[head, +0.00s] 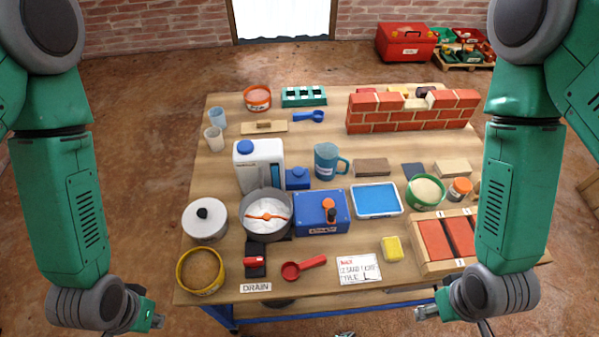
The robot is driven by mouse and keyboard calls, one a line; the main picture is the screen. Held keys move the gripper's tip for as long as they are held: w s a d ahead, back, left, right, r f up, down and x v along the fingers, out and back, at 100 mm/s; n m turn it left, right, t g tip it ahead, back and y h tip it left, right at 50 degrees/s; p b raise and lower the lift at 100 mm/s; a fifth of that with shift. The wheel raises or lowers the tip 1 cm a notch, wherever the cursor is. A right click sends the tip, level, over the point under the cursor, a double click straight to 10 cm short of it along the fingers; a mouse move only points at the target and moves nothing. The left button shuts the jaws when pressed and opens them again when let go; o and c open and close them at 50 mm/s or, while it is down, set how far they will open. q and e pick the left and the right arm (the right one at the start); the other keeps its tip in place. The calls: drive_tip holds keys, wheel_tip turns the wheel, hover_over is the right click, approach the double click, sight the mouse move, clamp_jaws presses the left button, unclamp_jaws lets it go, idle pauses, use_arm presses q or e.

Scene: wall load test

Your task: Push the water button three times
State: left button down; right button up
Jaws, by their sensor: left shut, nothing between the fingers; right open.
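A white water jug (245,172) with a blue cap stands left of the middle of the table. A small blue box with a raised blue button (297,176) sits against its right side; I take this as the water button. The button's top is uncovered, and nothing of mine touches it. My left gripper (157,321) is shut and empty, low at the bottom left, outside the table's near left corner. My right gripper (422,312) is open at the bottom right, by the table's near edge. Both are well away from the button.
A grey bowl (253,228) of white powder and a blue box with an orange knob (313,222) stand in front of the button. A blue mug (325,160) stands behind right. A small brick wall (395,122) stands at the back right.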

clamp_jaws()
idle(1.1)
